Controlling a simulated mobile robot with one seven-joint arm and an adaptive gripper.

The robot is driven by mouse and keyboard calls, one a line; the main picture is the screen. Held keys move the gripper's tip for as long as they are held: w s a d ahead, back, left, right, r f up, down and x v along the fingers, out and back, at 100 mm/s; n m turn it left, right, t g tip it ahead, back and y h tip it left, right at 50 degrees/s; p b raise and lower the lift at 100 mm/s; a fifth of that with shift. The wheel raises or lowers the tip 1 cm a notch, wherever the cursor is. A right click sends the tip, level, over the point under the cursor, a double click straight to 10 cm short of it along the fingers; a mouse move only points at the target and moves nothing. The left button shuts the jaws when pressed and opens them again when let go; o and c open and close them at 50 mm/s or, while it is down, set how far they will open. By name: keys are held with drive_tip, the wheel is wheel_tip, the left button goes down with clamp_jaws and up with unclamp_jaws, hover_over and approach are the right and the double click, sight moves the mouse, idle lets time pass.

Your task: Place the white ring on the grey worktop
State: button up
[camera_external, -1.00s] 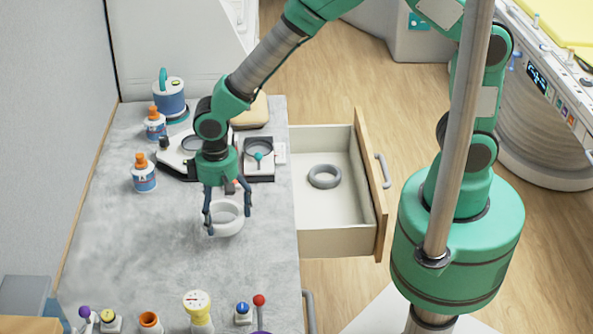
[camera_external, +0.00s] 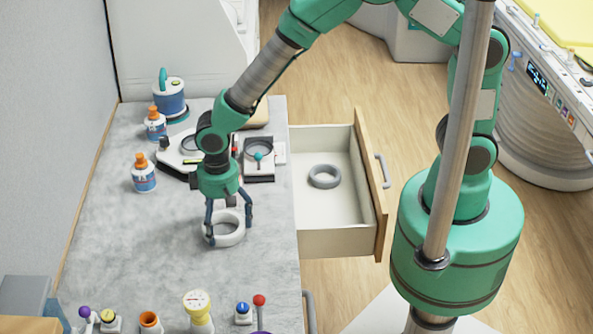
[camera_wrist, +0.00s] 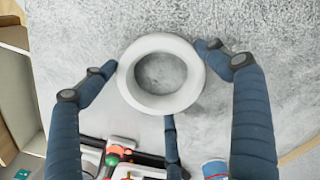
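The white ring (camera_external: 226,240) is at the right part of the grey worktop (camera_external: 120,235), lying flat, on or just above its surface; I cannot tell if a small gap is left. My gripper (camera_external: 229,233) points down over it, its fingers around the ring's outside. In the wrist view the white ring (camera_wrist: 128,85) sits between the dark blue fingers of my gripper (camera_wrist: 157,57). The tips meet its outer edge on the left, right and lower side, so the gripper looks shut on it. Bare worktop shows through the hole.
An open drawer (camera_external: 308,243) on the right holds a grey ring (camera_external: 325,177). Glue bottles (camera_external: 144,174), a blue canister (camera_external: 170,98) and instruments (camera_external: 259,160) stand at the back. Several knobs and a gauge (camera_external: 198,303) line the front. The worktop's left and middle are clear.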

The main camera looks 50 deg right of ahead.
drive_tip(key=shift+o, duration=1.4)
wheel_tip(320, 180, up, 12)
drive_tip(key=p, duration=0.1)
drive_tip(key=shift+r+p, duration=0.15)
drive_tip(key=shift+p, duration=0.25)
